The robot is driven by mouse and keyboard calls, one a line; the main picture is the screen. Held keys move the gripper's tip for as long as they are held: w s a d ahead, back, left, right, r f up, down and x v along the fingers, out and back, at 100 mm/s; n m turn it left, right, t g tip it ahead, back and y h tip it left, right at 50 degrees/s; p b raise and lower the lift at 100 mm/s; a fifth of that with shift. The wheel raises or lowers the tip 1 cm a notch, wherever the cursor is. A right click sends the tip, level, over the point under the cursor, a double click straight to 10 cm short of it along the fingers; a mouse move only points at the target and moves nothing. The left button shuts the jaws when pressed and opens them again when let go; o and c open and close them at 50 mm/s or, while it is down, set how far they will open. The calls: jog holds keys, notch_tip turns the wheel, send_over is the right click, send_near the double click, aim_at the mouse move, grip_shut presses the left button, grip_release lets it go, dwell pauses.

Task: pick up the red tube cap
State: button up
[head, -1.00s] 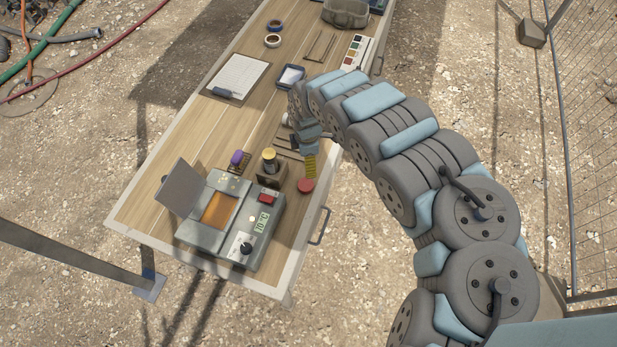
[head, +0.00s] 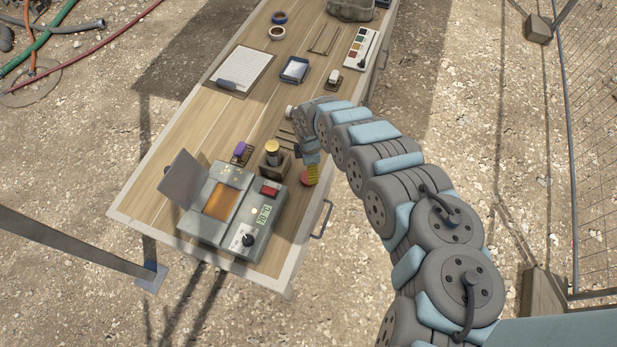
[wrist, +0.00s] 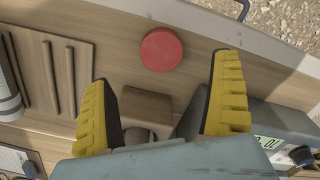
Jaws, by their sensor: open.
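The red tube cap (head: 307,179) is a round, flat-topped disc lying on the wooden table near its right edge. It also shows in the wrist view (wrist: 161,49), at the upper middle, fully visible. The cap lies beyond the fingertips there, apart from both fingers.
A grey instrument (head: 231,215) with a raised lid sits at the near end. Thin rods (wrist: 58,75) lie on a board nearby.

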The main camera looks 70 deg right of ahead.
jog(key=shift+w+f, duration=0.1)
jog(key=shift+f, duration=0.8)
jog(key=shift+a+f, duration=0.1)
jog(key=shift+f, duration=0.4)
jog(key=shift+f, duration=0.2)
jog(key=shift+a+f, duration=0.1)
jog(key=shift+f, duration=0.85)
jog(key=shift+f+b, duration=0.95)
jog(key=shift+f, duration=0.5)
